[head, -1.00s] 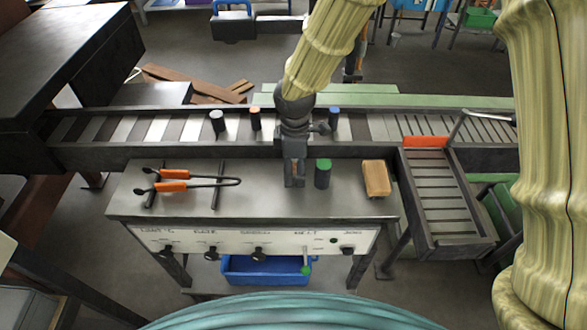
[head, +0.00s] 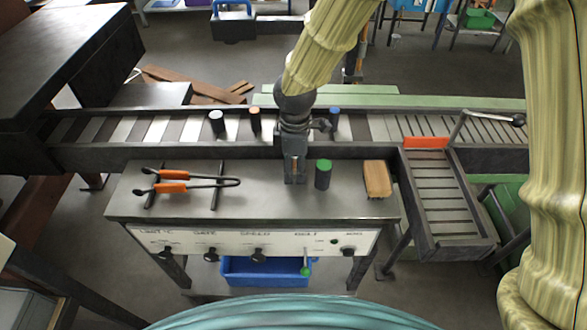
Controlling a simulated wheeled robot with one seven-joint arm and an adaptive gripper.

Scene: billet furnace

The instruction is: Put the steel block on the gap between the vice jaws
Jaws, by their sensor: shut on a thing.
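My gripper (head: 295,170) points down over the middle of the grey bench, left of a dark cylinder with a green top. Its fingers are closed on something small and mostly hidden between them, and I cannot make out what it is. I see no steel block that I can name with certainty. No vice or vice jaws can be made out. The dark cylinder with the green top (head: 323,174) stands upright on the bench. A tan block (head: 377,179) lies to its right.
Tongs with orange handles (head: 173,181) lie on the bench (head: 260,206) at left. Behind it runs a roller conveyor (head: 185,130) with white-topped (head: 217,122), orange-topped (head: 255,119) and blue-topped (head: 334,121) cylinders. A side chute (head: 440,200) slopes at right. A blue bin (head: 262,272) sits below.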

